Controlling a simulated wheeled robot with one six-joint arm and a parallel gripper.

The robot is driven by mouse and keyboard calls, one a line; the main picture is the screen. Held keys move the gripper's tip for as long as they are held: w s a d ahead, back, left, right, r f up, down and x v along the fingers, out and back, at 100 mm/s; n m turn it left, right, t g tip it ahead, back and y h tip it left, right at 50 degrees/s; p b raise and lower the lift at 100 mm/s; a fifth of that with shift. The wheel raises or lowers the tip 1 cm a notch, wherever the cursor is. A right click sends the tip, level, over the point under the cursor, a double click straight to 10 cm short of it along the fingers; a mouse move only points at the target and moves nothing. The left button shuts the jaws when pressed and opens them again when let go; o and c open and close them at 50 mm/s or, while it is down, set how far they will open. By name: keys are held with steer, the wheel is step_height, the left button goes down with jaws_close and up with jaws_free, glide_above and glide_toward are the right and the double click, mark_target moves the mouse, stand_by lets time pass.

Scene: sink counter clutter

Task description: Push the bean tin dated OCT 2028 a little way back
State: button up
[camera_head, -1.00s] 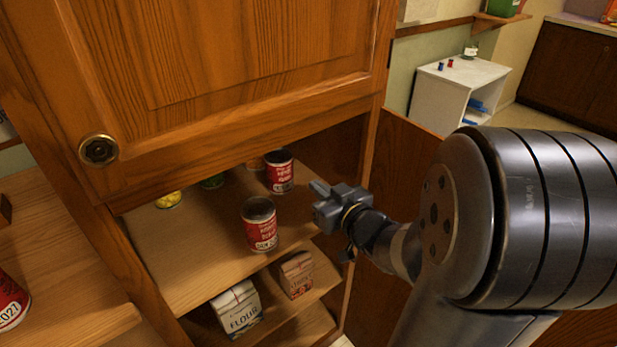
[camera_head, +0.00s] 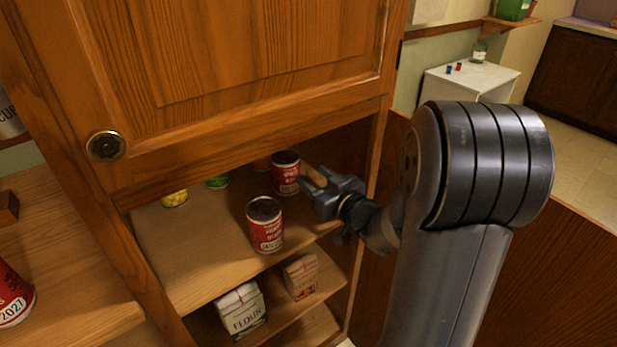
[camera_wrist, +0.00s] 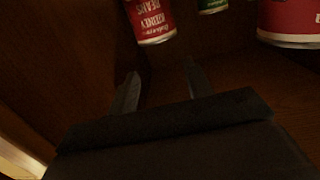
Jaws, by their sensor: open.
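Two red bean tins stand upright on the cabinet shelf (camera_head: 190,260). The front tin (camera_head: 266,228) has a white date strip low on its label, too small to read surely. The rear tin (camera_head: 285,174) stands farther back and right; I cannot read its date. My gripper (camera_head: 308,180) is open and empty, close to the right of the rear tin. In the wrist view, a red tin with upside-down "kidney beans" lettering (camera_wrist: 151,20) is just beyond my open fingers (camera_wrist: 160,72). Another red tin (camera_wrist: 290,22) is at the right edge. Contact is not clear.
A yellow tin (camera_head: 174,199) and a green tin (camera_head: 217,182) stand farther left, partly hidden by the cabinet door (camera_head: 240,60). A flour bag (camera_head: 241,312) and another bag (camera_head: 301,277) are on the lower shelf. The shelf is bare left of the front tin.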

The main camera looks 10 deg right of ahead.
mark_target(282, 154)
steer(key=o, duration=0.4)
steer(key=w, duration=0.1)
steer(key=w+f, duration=0.1)
steer(key=w, duration=0.1)
steer(key=shift+w+a+f+y, duration=0.25)
steer(key=shift+a+f+y, duration=0.1)
steer(key=shift+a+y, duration=0.05)
steer(key=o, duration=0.5)
steer(key=shift+w+a+f+n, duration=0.1)
steer(key=shift+w+f+n, duration=0.05)
steer(key=shift+w+n, duration=0.2)
steer(key=shift+w, duration=0.1)
steer(key=x, duration=1)
steer(key=shift+w+a, duration=0.15)
steer(key=shift+w, duration=0.15)
steer(key=shift+c, duration=0.3)
steer(key=c, duration=1.3)
